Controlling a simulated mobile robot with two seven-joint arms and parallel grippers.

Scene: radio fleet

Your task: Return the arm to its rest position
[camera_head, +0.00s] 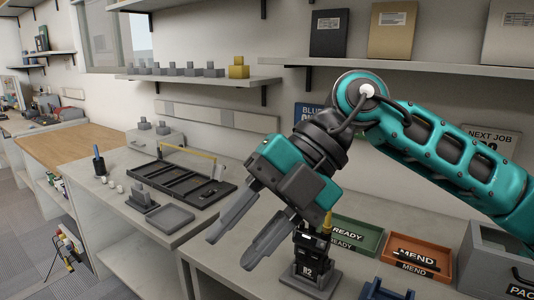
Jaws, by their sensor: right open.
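My right arm (440,155) is teal and black and comes in from the right edge, raised over the bench. My right gripper (238,240) points down and to the left. Its two grey fingers are apart with nothing between them. A black radio marked R2 (308,262) stands upright in a grey base on the bench, just right of the fingers and partly hidden by the gripper. I cannot tell whether a finger touches it. My left gripper is out of view.
A green READY tray (368,228) and an orange MEND tray (414,248) sit right of the radio. A grey PACK bin (492,240) is at the right edge. A black rack (180,188) and a grey tray (171,219) lie on the left counter. Shelves line the wall.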

